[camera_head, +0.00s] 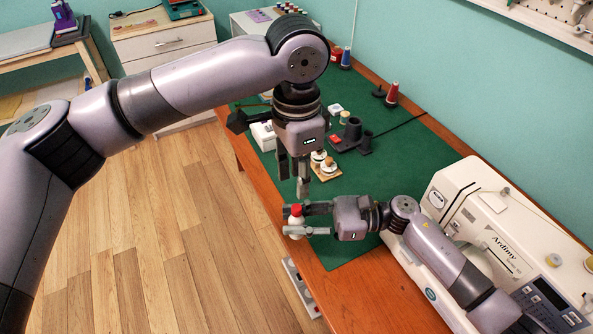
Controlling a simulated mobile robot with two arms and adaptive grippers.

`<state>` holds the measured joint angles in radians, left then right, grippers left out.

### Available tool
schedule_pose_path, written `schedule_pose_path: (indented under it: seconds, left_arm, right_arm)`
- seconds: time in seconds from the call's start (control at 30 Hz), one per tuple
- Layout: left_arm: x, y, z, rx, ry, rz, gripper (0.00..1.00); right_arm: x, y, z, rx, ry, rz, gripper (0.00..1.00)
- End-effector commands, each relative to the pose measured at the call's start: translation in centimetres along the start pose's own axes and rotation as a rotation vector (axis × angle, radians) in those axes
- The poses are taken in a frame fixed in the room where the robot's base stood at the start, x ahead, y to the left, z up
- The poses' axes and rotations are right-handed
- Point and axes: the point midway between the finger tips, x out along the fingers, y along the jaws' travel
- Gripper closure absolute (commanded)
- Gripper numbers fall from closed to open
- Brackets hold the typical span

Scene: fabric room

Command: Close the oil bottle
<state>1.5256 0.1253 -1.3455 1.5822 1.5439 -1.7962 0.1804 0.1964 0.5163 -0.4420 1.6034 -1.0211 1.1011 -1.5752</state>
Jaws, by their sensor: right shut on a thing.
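The oil bottle (295,229) is small and white, upright near the left edge of the green mat. A red cap (296,210) shows at its top; I cannot tell how tightly it sits. My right gripper (290,221) comes in from the right and is shut on the bottle's body, one finger on each side, partly hiding it. My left gripper (294,186) points down just above the red cap. Its fingers are apart with nothing visible between them, and the tips are above the cap.
The white sewing machine (462,215) stands at the right, behind my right arm. The green mat (365,185) has clear room in the middle.

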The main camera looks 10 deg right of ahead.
Motion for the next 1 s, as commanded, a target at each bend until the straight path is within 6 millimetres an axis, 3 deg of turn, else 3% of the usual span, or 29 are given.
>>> schedule_pose_path:
  seconds: [0.1, 0.3, 0.77, 1.0]
  left_arm:
    - [-0.2, 0.0, 0.0, -0.201, 0.0, 0.001, 0.68]
    - [-0.4, 0.0, 0.0, -0.401, 0.0, 0.002, 0.68]
    - [-0.3, 0.0, 0.0, -0.442, -0.001, 0.002, 0.68]
    - [2.4, 0.1, 0.1, -0.441, -0.002, 0.003, 0.68]
  right_arm:
    - [0.0, 0.0, 0.0, 0.0, 0.0, 0.0, 1.0]
    - [0.0, 0.0, 0.0, 0.0, 0.0, 0.0, 1.0]
    - [0.0, 0.0, 0.0, 0.0, 0.0, 0.0, 1.0]
    - [0.0, 0.0, 0.0, 0.0, 0.0, 0.0, 1.0]
